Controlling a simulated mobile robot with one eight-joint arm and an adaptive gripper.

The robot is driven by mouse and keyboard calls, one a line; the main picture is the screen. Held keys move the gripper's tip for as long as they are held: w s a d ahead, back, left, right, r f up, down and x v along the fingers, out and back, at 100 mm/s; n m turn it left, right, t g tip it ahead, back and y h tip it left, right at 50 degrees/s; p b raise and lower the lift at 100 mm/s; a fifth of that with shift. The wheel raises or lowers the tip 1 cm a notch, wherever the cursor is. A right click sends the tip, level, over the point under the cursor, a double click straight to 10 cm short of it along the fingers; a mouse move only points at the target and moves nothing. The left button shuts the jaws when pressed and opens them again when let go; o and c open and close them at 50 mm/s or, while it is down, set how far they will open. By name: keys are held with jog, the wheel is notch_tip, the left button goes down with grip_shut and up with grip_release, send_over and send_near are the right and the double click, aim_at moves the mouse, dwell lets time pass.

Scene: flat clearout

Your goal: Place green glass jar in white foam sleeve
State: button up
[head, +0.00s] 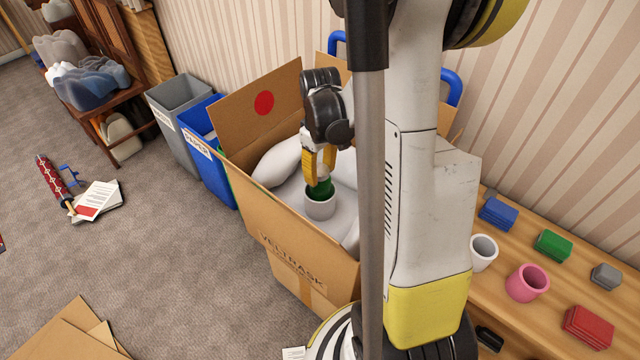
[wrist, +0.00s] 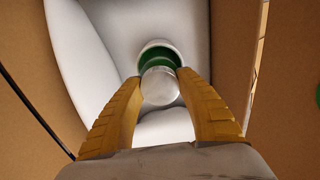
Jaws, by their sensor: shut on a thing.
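The green glass jar (head: 321,188) is upright in my gripper, inside the open cardboard box. In the wrist view its pale round lid (wrist: 160,86) shows between my fingertips, with green glass around it. The white foam sleeve (head: 320,208) stands on the white padding in the box, and the jar's lower part is inside its mouth. The sleeve's rim (wrist: 158,44) shows around the jar in the wrist view. My gripper (head: 320,172) is shut on the jar from above. The jar's bottom is hidden by the sleeve.
The cardboard box (head: 285,240) has raised flaps and white cushions (head: 277,162) around the sleeve. A blue bin (head: 212,165) and a grey bin (head: 178,120) stand left of it. The wooden bench (head: 505,315) at right holds a pink cup (head: 527,283), a white cup (head: 483,253) and several coloured blocks.

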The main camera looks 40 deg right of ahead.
jog(key=shift+f+b, duration=0.55)
jog(key=shift+f, duration=1.1)
jog(key=o, duration=1.4)
